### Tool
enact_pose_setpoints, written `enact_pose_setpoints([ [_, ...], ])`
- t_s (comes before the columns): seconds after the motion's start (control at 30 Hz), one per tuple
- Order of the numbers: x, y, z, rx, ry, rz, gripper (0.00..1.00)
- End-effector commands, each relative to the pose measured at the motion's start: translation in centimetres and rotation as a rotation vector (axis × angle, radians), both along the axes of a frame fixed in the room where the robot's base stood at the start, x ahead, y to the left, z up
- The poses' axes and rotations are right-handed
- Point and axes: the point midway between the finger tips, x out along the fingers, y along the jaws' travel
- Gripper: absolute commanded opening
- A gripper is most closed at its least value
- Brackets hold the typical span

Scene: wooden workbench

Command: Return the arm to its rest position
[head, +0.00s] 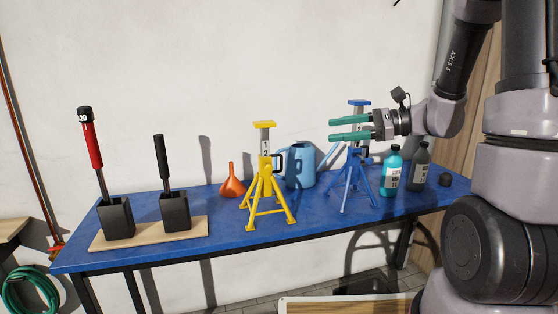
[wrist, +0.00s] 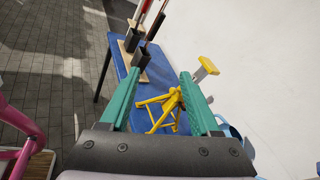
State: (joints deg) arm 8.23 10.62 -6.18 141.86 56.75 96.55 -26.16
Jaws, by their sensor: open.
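My gripper (head: 349,129) shows in the head view with its two green fingers spread and nothing between them. It is held in the air above the right part of the blue workbench (head: 327,215), pointing left, in front of the blue jack stand. In the wrist view my gripper (wrist: 157,90) is open, and the yellow jack stand (wrist: 167,108) shows beyond and between the fingers, apart from them. My arm reaches in from the right side of the head view.
The bench holds the yellow jack stand (head: 265,190), blue jack stand (head: 356,172), orange funnel (head: 232,184), blue watering can (head: 300,166), teal bottle (head: 391,172) and dark bottle (head: 420,168). Two black holders (head: 116,219) with upright handled tools stand left. Air above the bench's middle is clear.

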Motion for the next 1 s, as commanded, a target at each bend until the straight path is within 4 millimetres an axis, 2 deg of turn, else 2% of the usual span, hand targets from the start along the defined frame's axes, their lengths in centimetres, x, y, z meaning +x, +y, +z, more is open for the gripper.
enact_pose_setpoints([
  [0.03,-2.0,0.7,0.9,-0.078,-0.05,0.071,0.63],
  [0.17,-6.5,1.0,1.6,-0.31,-0.164,0.232,0.63],
  [0.3,-10.1,-0.4,1.9,-0.585,-0.312,0.353,0.63],
  [0.4,-11.7,-2.2,2.4,-0.79,-0.432,0.404,0.63],
  [0.6,-13.0,-6.4,4.9,-1.179,-0.686,0.423,0.63],
  [0.7,-13.2,-8.0,6.5,-1.319,-0.787,0.407,0.63],
  [0.83,-13.3,-9.1,8.0,-1.425,-0.865,0.388,0.63],
  [1.0,-13.3,-9.5,8.5,-1.46,-0.889,0.379,0.63],
])
